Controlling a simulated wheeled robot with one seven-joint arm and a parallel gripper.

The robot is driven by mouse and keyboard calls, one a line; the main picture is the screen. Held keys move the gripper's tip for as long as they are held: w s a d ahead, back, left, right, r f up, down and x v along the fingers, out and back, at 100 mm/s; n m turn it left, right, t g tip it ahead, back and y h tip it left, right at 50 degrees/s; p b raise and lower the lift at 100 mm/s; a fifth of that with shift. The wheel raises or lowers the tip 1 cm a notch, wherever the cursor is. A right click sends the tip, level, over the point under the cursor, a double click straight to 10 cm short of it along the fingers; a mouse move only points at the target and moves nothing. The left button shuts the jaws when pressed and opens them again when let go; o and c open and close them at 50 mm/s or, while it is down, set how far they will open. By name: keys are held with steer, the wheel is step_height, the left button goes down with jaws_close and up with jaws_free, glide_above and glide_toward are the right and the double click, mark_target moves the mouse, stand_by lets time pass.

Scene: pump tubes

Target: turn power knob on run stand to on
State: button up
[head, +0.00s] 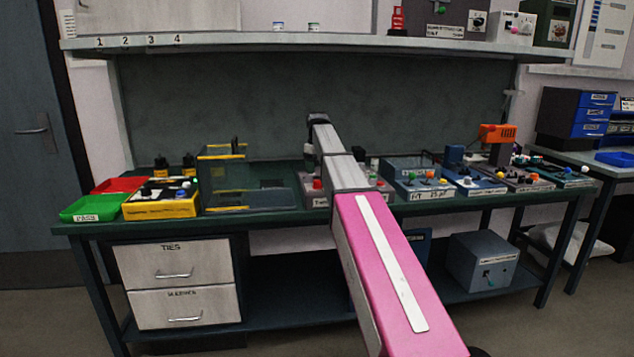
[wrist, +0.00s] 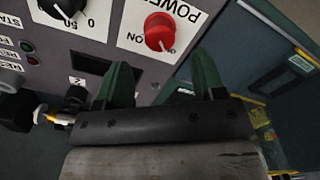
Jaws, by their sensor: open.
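The red power knob (wrist: 159,32) shows in the wrist view on a white plate marked POWER and ON, on the grey run stand panel (wrist: 108,18). The lettering appears upside down. I cannot tell clearly where the knob points. My gripper (wrist: 164,68) is open, with its two green fingers apart and nothing between them. The knob lies just beyond the fingertips, between their lines, and looks untouched. In the head view a red knob (head: 317,184) shows on a grey unit left of my arm, which partly hides that unit. My fingers are hidden there.
A black knob (wrist: 66,6) with a number scale sits beside the power plate. A clear-walled box with yellow edges (head: 222,205) stands left of the grey unit. A blue-grey unit (head: 420,180) and other panels stand to the right. A shelf (head: 250,42) runs above the bench.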

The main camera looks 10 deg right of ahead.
mark_target(317, 180)
step_height(317, 180, down, 6)
steer(key=shift+r, duration=0.1)
stand_by(0.4)
steer(key=c, duration=0.9)
